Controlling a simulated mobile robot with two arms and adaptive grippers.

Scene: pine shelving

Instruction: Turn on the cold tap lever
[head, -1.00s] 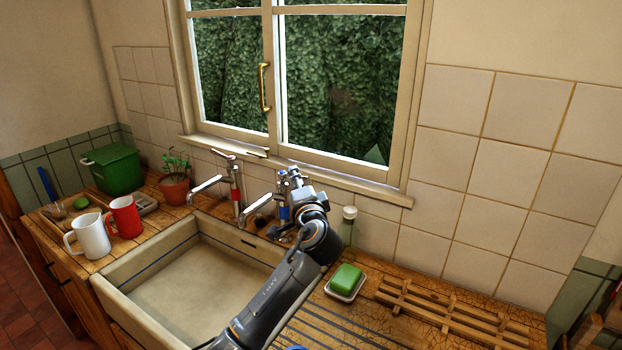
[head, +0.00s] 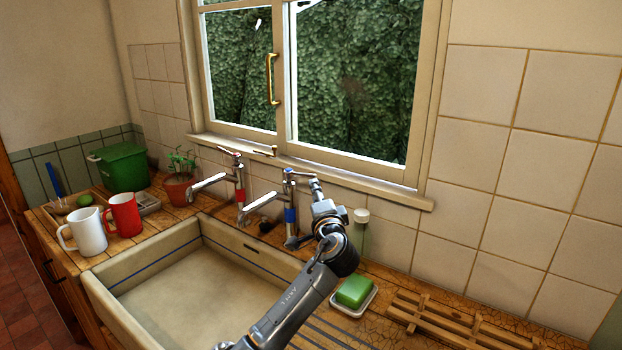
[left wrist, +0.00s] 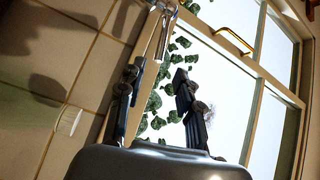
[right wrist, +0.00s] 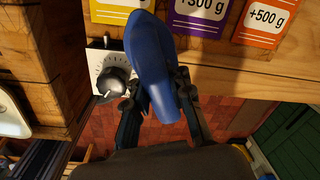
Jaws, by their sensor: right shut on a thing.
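The cold tap (head: 290,212), chrome with a blue band, stands behind the sink's right corner. Its chrome lever (head: 302,174) sits on top and points right. My left gripper (head: 322,206) is just right of the tap, below the lever's outer end; contact is unclear. In the left wrist view, the fingers of my left gripper (left wrist: 158,72) are apart, with a chrome lever-like bar (left wrist: 163,32) beyond them. The hot tap (head: 239,182) with a red band is to the left. In the right wrist view, my right gripper (right wrist: 162,100) is shut on a dark blue object (right wrist: 152,52).
Soap in a dish (head: 355,291) and a wooden rack (head: 450,325) lie right of my arm. A white-capped bottle (head: 360,225) stands behind the gripper. Mugs (head: 123,215) and a potted plant (head: 178,180) are left. A dial (right wrist: 112,82) is near my right gripper.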

